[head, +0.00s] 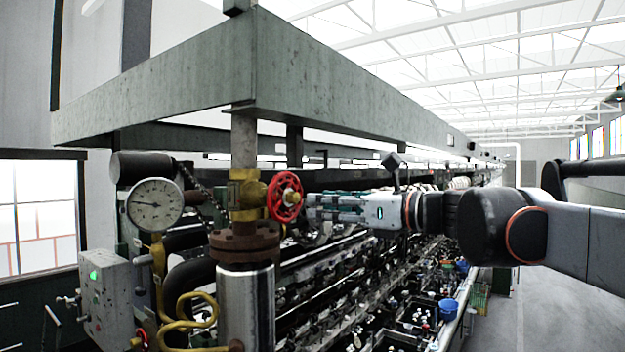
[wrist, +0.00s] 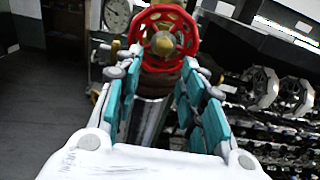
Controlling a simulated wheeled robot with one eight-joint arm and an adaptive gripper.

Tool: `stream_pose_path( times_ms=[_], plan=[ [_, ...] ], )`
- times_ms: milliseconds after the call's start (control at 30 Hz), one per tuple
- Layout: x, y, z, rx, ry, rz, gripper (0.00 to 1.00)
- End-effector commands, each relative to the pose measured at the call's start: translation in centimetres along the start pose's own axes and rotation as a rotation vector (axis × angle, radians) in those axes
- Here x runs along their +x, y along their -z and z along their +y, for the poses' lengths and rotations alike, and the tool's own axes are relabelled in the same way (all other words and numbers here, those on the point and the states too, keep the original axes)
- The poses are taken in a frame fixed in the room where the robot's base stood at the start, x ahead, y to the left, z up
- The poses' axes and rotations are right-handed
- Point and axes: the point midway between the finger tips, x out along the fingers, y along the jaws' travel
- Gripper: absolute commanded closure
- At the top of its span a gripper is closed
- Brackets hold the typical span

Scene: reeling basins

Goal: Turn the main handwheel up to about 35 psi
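The red main handwheel (head: 285,196) sits on a brass valve body (head: 247,193) on the vertical pipe. In the wrist view the handwheel (wrist: 163,38) is straight ahead with its brass hub in the middle. My gripper (head: 312,208) comes from the right, level with the wheel. Its teal-padded fingers (wrist: 160,75) are spread apart on either side of the wheel's lower part. I cannot tell whether they touch the rim. The round pressure gauge (head: 155,204) is left of the valve; its needle points left, but the numbers are too small to read.
A grey control box (head: 107,295) with a green light stands at lower left. Yellow curved tubing (head: 185,322) and a steel cylinder (head: 246,310) are below the valve. A long grey overhead beam (head: 160,95) runs above. Reeling basins with a blue bucket (head: 448,309) lie behind my arm. The floor at right is clear.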

Motion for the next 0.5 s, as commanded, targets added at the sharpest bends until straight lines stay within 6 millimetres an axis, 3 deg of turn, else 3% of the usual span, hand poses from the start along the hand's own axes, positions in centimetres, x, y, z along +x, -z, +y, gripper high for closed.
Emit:
stream_pose_path(
  times_ms=[167,500],
  plan=[
    [1.0,-0.9,-0.4,0.032,-0.001,-0.017,0.63],
    [5.6,-0.9,-0.3,0.028,-0.001,-0.016,0.63]
  ],
)
